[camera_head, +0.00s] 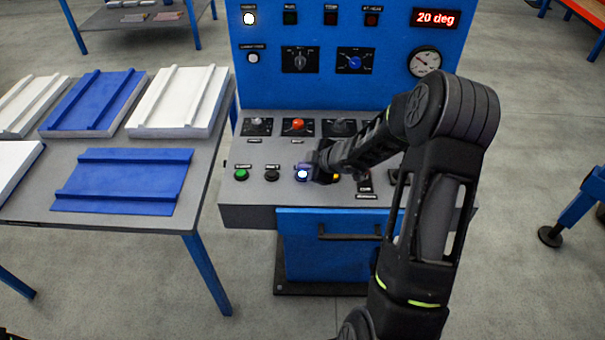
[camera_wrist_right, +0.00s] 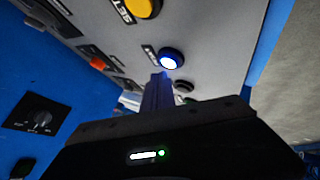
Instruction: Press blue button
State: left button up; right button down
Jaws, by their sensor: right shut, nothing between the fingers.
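The blue button (camera_head: 302,174) glows blue-white on the sloped grey top of the control panel. It also shows lit in the right wrist view (camera_wrist_right: 168,62), in a dark round ring. My right gripper (camera_head: 314,171) is shut and empty, just to the right of the button in the head view. In the right wrist view its closed fingers (camera_wrist_right: 158,90) point at the button, with the tips close to its ring. I cannot tell whether they touch it. My left gripper is in neither view.
A green button (camera_head: 241,174) and a black one (camera_head: 271,174) sit left of the blue button. A red-orange knob (camera_head: 297,125) stands behind it. A yellow button (camera_wrist_right: 140,8) is nearby. A table (camera_head: 205,190) with blue and white panels stands at left.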

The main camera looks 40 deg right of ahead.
aim_at(305, 176)
jog(key=shift+f, duration=0.1)
dwell(0.7)
jog(key=shift+f, duration=0.35)
jog(key=shift+f+b, duration=0.4)
jog(key=shift+b, duration=0.2)
dwell(0.5)
jog(key=shift+r, duration=0.1)
jog(key=shift+r+p, duration=0.7)
jog(key=shift+p, duration=0.25)
notch_tip(305, 176, up, 5)
jog(key=p, duration=0.5)
